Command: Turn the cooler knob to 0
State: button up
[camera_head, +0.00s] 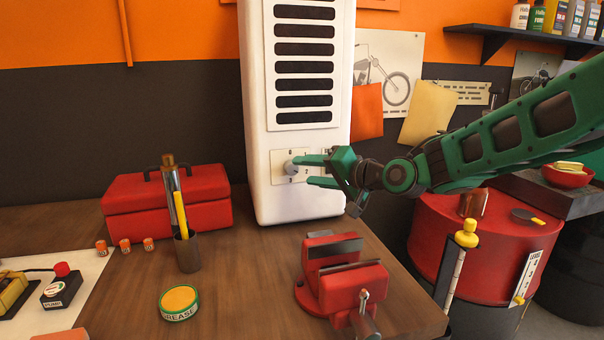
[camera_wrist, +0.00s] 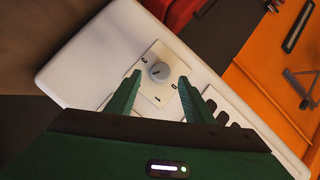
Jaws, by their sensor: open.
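The cooler (camera_head: 262,185) is a tall white unit with dark slots, standing at the back of the wooden bench. Its round grey knob (camera_head: 291,168) sits on a pale dial plate (camera_head: 281,178) low on the front. In the wrist view the knob (camera_wrist: 159,71) shows ahead of my gripper, with a dark pointer line and small markings around it. My gripper (camera_head: 308,171) is open and reaches in from the right. In the wrist view its green fingers (camera_wrist: 158,90) lie either side of the knob's line, with the knob slightly beyond the tips. I cannot tell whether they touch it.
A red vise (camera_head: 340,285) stands on the bench below my gripper. A red toolbox (camera_head: 165,207), a cup (camera_head: 187,251) with tools and a grease tin (camera_head: 179,302) are to the left. A red drum (camera_head: 430,235) stands right of the bench.

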aim_at(294, 170)
jog(key=shift+x, duration=2.05)
